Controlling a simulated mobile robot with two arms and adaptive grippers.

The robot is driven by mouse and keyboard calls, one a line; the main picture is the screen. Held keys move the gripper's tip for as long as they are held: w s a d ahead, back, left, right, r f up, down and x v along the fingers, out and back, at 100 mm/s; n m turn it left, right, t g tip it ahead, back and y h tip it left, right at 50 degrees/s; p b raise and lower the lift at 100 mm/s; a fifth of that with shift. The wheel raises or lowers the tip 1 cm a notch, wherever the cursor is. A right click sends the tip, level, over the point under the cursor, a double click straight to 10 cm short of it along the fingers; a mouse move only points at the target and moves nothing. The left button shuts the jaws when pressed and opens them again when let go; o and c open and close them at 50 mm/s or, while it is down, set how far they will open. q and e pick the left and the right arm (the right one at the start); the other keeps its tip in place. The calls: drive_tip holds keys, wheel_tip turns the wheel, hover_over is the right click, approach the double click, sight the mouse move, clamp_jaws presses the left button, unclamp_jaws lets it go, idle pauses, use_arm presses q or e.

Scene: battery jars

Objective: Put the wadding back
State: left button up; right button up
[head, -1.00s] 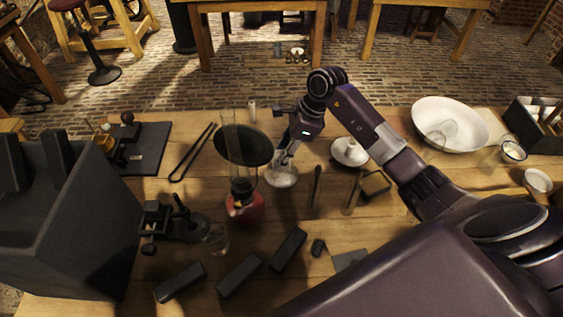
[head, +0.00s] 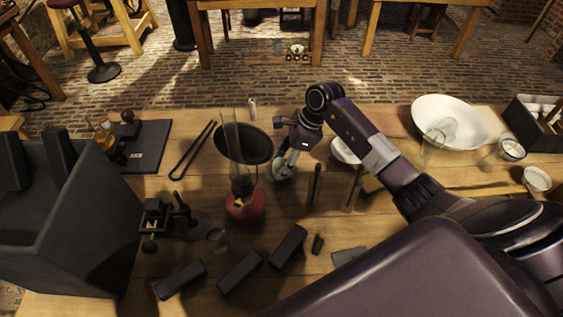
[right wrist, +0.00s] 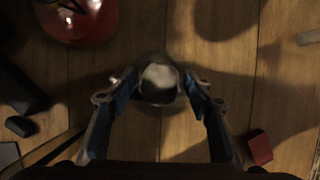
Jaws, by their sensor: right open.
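My right gripper (head: 284,167) is open. It points down over a small pale, rounded vessel (head: 281,175) on the table, right of the red-based lamp. In the right wrist view, the open fingers of my right gripper (right wrist: 158,88) stand on either side of a greyish-white rounded thing (right wrist: 159,74) with a dark lower part. I cannot tell whether this is the wadding or a vessel holding it, nor whether the fingers touch it. A white dish (head: 345,151) to the right is partly hidden by my arm. My left gripper is not in view.
The lamp (head: 245,208) with its glass chimney and dark round shade stands close left of the gripper. Upright dark rods (head: 314,185) stand to the right. A large white bowl (head: 449,122) is at the back right. Dark blocks (head: 239,272) lie in front.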

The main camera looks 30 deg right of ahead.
drive_tip(key=shift+r, duration=0.1)
drive_tip(key=shift+d+r, duration=0.1)
drive_tip(key=shift+r, duration=0.15)
drive_tip(key=b+v, duration=0.2)
drive_tip(key=v, duration=0.9)
drive_tip(key=shift+r, duration=0.3)
